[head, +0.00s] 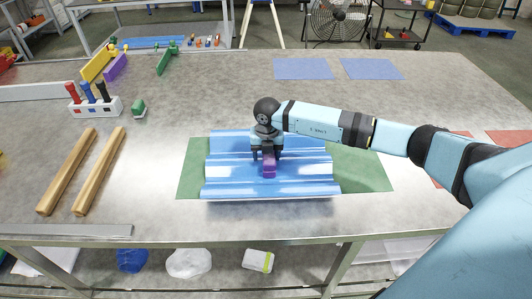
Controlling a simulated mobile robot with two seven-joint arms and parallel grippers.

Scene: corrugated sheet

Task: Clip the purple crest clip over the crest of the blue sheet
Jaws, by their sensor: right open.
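The blue sheet (230,178) is corrugated and lies on a green mat (365,170) in the middle of the table. The purple crest clip (269,171) is on the sheet's middle, seemingly on a crest. I cannot tell whether it is fully seated over the crest. My right gripper (267,158) points down just behind and above the clip, with its fingers open. The gripper hides part of the sheet and the clip's far end. My left gripper is not in view.
Two wooden bars (68,172) lie at the left. A white holder (95,107) with coloured-handled tools stands behind them, beside a green block (138,108). Yellow, purple and green pieces stand at the back left. Two blue squares (305,69) lie at the back. The table right of the mat is partly under my right arm.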

